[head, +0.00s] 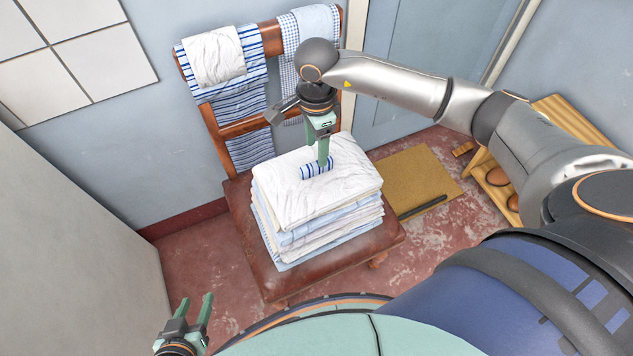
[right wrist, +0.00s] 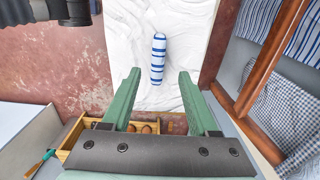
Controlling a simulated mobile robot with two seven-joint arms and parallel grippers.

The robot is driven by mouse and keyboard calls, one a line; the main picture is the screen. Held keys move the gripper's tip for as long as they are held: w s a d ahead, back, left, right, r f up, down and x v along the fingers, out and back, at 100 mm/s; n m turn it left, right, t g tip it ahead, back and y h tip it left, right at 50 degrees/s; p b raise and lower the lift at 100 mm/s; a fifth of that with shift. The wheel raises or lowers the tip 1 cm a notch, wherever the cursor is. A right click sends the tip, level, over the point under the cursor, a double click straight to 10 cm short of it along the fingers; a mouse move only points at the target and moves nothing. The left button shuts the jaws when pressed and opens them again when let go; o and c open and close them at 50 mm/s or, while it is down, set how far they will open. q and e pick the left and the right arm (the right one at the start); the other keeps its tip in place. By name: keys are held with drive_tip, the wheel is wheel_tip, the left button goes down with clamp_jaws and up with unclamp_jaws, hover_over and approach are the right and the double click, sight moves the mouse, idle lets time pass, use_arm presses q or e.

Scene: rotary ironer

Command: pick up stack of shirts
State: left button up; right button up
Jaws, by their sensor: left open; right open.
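The stack of shirts (head: 283,196) sits on the brown chair seat, several folded pieces high, with a wrinkled white one on top. A small blue-and-white striped roll (head: 312,170) lies on top of the stack. My right gripper (head: 324,160) is over the stack, fingers downward, beside the roll. In the right wrist view its two green fingers are apart (right wrist: 158,82), with the striped roll (right wrist: 158,60) beyond the fingertips and the white top shirt (right wrist: 127,45) beneath. I cannot tell whether it touches the cloth. My left gripper (head: 196,302) is open and empty at the lower left, away from the chair.
The wooden chair (head: 386,238) has a striped cloth (head: 240,95) and a checked cloth (head: 291,55) over its back. A tan mat (head: 418,172) and a low wooden rack (head: 497,185) are at the right. A grey panel (head: 70,230) stands at the left.

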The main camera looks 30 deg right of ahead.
sight(316, 162)
wheel_tip(316, 162, down, 5)
drive_tip(key=shift+s+r, duration=0.1)
drive_tip(key=shift+s, duration=0.05)
clamp_jaws()
idle(0.4)
idle(1.0)
drive_tip(key=shift+r, duration=0.15)
